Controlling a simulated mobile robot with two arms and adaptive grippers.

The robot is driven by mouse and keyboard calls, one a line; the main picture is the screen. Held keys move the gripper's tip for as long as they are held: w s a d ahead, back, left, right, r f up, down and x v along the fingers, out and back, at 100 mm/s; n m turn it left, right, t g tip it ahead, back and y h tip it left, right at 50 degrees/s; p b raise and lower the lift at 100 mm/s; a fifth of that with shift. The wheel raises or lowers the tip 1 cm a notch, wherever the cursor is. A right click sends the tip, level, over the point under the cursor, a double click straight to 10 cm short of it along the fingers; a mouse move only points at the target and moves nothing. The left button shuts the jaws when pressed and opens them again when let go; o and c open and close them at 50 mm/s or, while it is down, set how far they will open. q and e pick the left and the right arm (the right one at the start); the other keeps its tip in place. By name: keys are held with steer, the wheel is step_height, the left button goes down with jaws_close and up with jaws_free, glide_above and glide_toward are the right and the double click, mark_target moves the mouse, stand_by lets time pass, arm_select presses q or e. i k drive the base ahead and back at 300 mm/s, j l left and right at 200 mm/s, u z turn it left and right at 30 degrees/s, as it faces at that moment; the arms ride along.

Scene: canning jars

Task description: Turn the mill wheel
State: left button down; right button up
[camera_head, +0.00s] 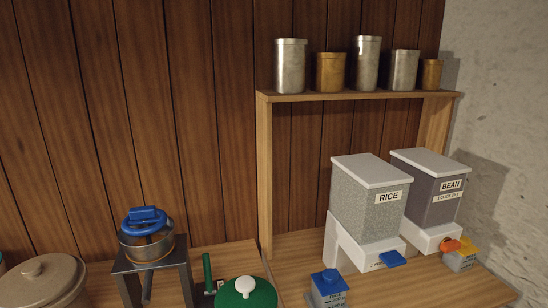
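The mill (147,248) is a round metal bowl on a dark metal stand (183,270) at the lower left of the head view. A blue wheel (145,219) with a raised blue block on it lies across the top of the bowl. A grey rod hangs below the bowl. Nothing touches the wheel. Neither of my grippers shows in this view.
A beige lidded pot (42,280) stands left of the mill. A green lid (240,293) with a white knob and a green handle (207,272) are to its right. Rice (368,200) and bean (432,185) dispensers stand at right, under a shelf (350,96) of canisters.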

mark_target(144, 216)
steer(key=l+u, duration=0.2)
steer(key=u, duration=0.6)
